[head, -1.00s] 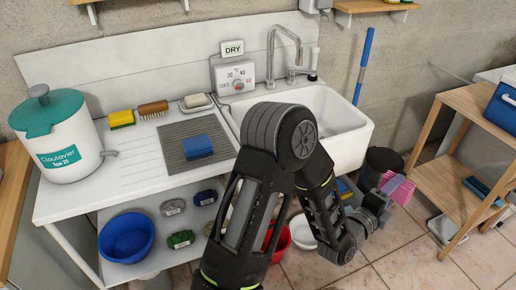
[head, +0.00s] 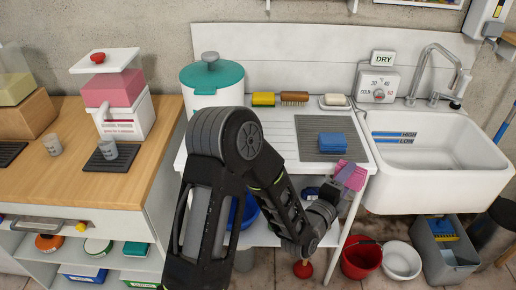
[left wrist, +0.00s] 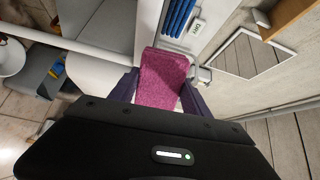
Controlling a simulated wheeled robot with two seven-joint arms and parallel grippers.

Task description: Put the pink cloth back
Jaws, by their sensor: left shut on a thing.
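The pink cloth (head: 351,181) is held in my left gripper (head: 344,188), in front of the right front corner of the white draining board. In the left wrist view the pink cloth (left wrist: 162,80) stands out between the two fingers (left wrist: 157,90), which are shut on it. A folded blue cloth (head: 332,143) lies on the grey ribbed mat (head: 308,150), just behind the pink cloth. My right gripper is not in view.
The white sink (head: 430,160) is to the right, with a tap above it. A red bucket (head: 361,259), a white bowl (head: 401,260) and a grey bin (head: 446,250) stand below. A wooden counter (head: 110,185) is at the left. The front left of the draining board (head: 275,150) is clear.

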